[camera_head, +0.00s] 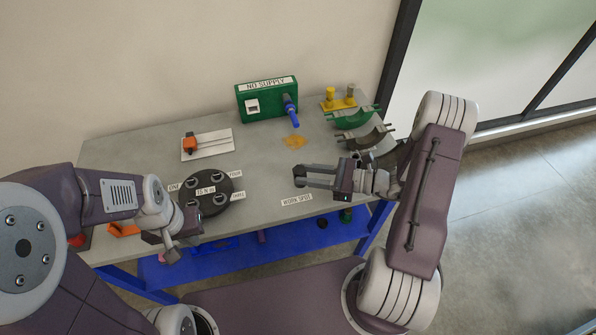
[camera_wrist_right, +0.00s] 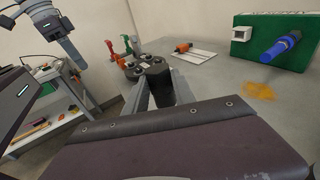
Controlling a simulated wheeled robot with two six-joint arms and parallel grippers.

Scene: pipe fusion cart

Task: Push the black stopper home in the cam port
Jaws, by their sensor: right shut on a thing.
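My right gripper (camera_head: 315,176) is over the right front part of the table, near the label "WORK SPOT". In the right wrist view its fingers are shut on a black piece with a hexagonal end, which looks like the black stopper (camera_wrist_right: 157,76). A round black disc (camera_head: 210,193) with several ports and small white labels lies on the table to the left, apart from the right gripper. I cannot tell which port is the cam port. My left gripper (camera_head: 171,250) points down at the table's front edge, near the disc; its fingers are too small to read.
A green box (camera_head: 262,97) with a blue handle (camera_head: 291,112) stands at the back. A white plate (camera_head: 208,145) with an orange tool lies behind the disc. Green and dark half-round clamps (camera_head: 355,117) and a yellow block (camera_head: 338,102) are at the right. A yellowish stain marks the tabletop.

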